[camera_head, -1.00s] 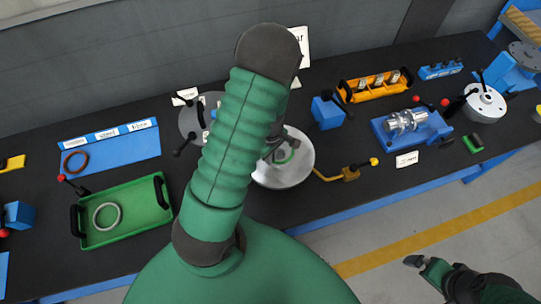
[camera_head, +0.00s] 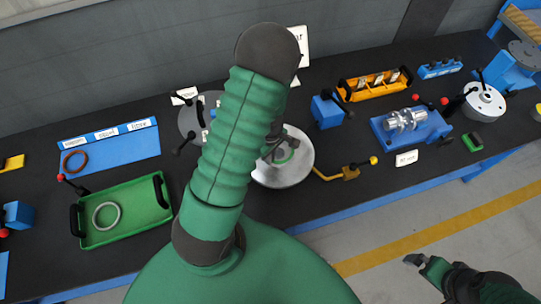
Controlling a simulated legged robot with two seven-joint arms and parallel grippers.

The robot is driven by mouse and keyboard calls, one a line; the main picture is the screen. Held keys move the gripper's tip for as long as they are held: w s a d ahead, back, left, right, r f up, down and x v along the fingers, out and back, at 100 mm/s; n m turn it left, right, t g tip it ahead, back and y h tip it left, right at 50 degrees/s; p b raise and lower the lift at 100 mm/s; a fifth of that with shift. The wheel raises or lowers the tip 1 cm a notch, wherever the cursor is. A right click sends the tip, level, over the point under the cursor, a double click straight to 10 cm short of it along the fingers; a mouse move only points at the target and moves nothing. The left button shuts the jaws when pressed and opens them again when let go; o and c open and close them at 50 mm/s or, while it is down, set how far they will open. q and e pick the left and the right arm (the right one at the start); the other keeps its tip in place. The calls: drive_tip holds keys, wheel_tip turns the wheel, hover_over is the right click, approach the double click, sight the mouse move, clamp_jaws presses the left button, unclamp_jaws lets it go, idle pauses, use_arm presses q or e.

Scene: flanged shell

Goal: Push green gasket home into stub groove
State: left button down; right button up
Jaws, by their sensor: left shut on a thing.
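The green gasket (camera_head: 288,153) shows as a small curved piece over the silver round flanged part (camera_head: 296,174) in the middle of the table. My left gripper (camera_head: 272,149) is at the gasket, over the flanged part, and is shut on it. My green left arm covers most of this gripper and the left side of the flanged part. The stub groove is hidden, and I cannot tell how deep the gasket sits. My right gripper (camera_head: 418,262) is at the lower right, off the table's front edge and away from the parts. Its jaw opening is unclear.
A green tray (camera_head: 140,224) with a pale ring (camera_head: 107,215) stands at left, below a blue labelled board (camera_head: 136,154) with a brown ring (camera_head: 75,162). A yellow-tipped tool (camera_head: 350,172) lies right of the flanged part. A blue fixture (camera_head: 429,134) stands farther right.

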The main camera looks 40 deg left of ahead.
use_arm(q)
drive_tip(key=shift+f+b, duration=0.65)
drive_tip(key=shift+f, duration=0.25)
drive_tip(key=c, duration=1.4)
unclamp_jaws()
drive_tip(key=shift+c, duration=0.2)
wheel_tip(320, 180, up, 17)
drive_tip(key=p, duration=0.1)
drive_tip(key=shift+w+f, duration=0.1)
drive_tip(key=shift+f, duration=0.05)
